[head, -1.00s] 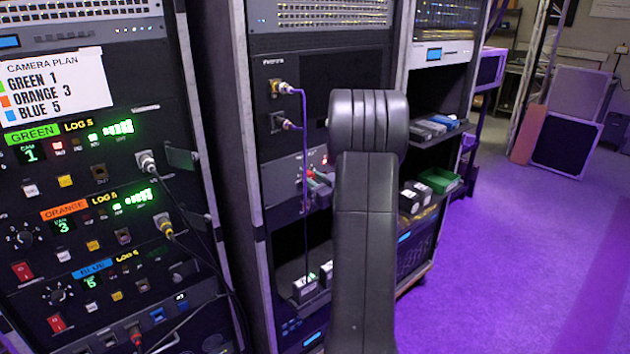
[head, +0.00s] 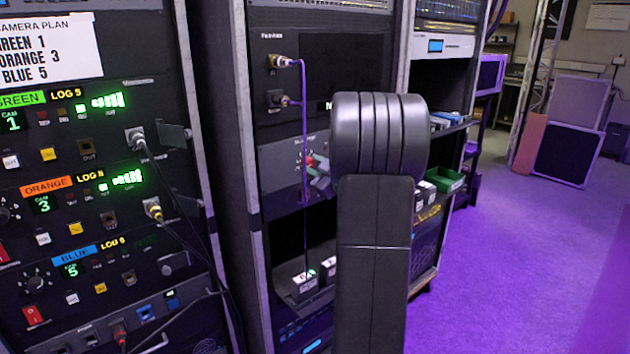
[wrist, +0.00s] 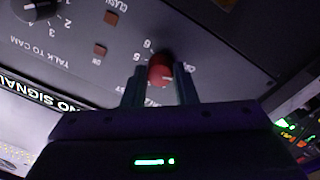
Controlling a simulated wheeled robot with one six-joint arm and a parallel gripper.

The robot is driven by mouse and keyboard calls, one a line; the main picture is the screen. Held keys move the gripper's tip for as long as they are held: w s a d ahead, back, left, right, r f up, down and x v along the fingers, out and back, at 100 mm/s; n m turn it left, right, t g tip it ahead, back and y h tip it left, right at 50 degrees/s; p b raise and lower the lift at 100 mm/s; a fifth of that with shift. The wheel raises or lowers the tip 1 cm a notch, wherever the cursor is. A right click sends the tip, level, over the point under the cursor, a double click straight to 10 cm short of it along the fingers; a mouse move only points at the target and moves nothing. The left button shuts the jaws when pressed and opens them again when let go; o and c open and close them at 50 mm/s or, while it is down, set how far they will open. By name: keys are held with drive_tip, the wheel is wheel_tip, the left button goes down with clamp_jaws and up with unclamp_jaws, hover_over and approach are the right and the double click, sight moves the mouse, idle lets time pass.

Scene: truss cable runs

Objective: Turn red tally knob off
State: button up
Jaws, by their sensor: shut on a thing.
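The red tally knob (wrist: 159,66) is on a dark panel in the wrist view, which shows the panel upside down. A pale pointer mark is on its face, and numbers are printed around it. My gripper (wrist: 160,77) has one finger on each side of the knob and is shut on it. In the head view, the dark panel (head: 283,165) is in the middle rack, and my arm hides much of it. Bits of red and green show there by my arm; I cannot make out the knob's setting.
A camera control rack (head: 90,215) stands at left, with hanging cables. A purple cable (head: 304,190) runs down in front of the middle rack, close to my arm. A larger dark knob (wrist: 35,8) and two small buttons share the knob's panel. Purple floor at right is open.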

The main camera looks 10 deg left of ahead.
drive_tip(key=shift+f+n+b, duration=0.15)
drive_tip(key=shift+n+b, duration=0.85)
drive_tip(key=shift+b, duration=0.1)
drive_tip(key=o, duration=1)
drive_tip(key=v, duration=1.4)
drive_tip(key=shift+w+a, duration=0.1)
drive_tip(key=shift+a, duration=0.1)
